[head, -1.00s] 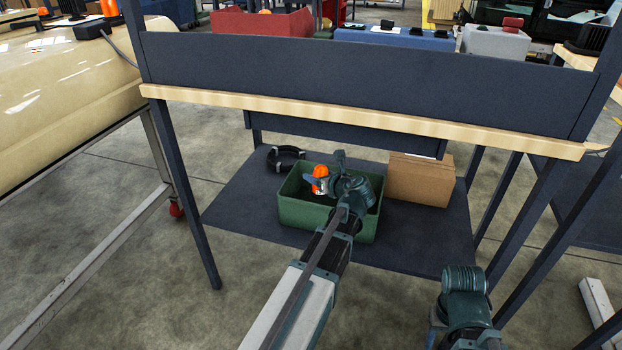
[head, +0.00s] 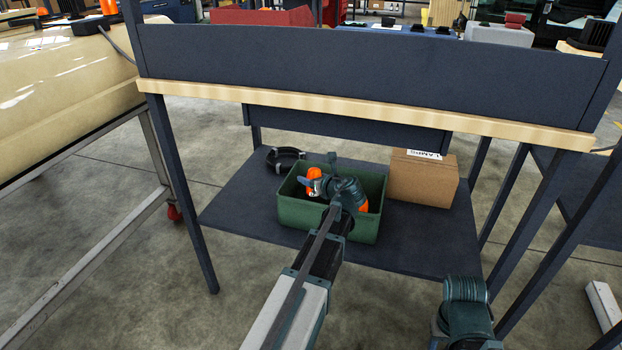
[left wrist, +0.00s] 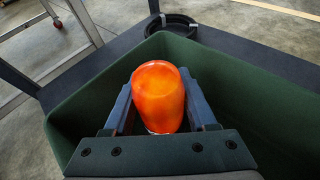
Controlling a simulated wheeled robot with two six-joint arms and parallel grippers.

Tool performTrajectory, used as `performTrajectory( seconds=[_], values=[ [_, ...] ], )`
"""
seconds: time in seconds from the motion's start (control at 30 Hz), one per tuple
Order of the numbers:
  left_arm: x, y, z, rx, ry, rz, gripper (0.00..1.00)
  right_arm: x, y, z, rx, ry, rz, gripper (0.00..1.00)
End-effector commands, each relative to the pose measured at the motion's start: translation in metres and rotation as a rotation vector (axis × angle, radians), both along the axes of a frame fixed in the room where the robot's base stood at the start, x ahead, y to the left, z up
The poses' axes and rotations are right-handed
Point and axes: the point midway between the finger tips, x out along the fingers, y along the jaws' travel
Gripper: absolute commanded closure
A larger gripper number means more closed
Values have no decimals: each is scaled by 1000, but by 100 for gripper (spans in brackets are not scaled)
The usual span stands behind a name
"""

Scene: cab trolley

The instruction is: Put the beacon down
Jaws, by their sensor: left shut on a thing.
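The orange beacon (head: 314,173) is held in my left gripper (head: 309,184), inside or just over the left part of a green crate (head: 312,215). In the left wrist view the beacon (left wrist: 158,95) stands between the two fingers, dome towards the camera, with a pale base edge below. The crate's walls (left wrist: 92,98) surround it there. Whether its base touches the crate floor is hidden. A second orange thing (head: 363,206) shows in the crate's right part, partly hidden by my wrist. My right gripper is out of view; only part of that arm shows.
The crate stands on a dark low shelf (head: 240,205) under a wood-edged bench (head: 360,114). A black ring-shaped thing (head: 285,157) lies behind it at left; a cardboard box (head: 422,180) stands at right. Bench legs (head: 182,190) flank the shelf.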

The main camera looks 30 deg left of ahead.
Motion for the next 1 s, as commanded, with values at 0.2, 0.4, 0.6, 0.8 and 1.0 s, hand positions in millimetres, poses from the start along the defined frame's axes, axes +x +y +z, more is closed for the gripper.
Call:
performTrajectory(
  seconds=[0.2,0.4,0.6,0.8,1.0],
  values=[
    [0,0,-3,0,0,0,39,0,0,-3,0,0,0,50],
    [0,0,-3,0,0,0,13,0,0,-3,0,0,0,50],
    [0,0,-3,0,0,0,13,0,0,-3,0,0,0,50],
    [0,0,11,0,0,0,13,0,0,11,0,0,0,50],
    [-21,-32,29,0,1,-4,13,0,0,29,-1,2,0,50]
  ],
)
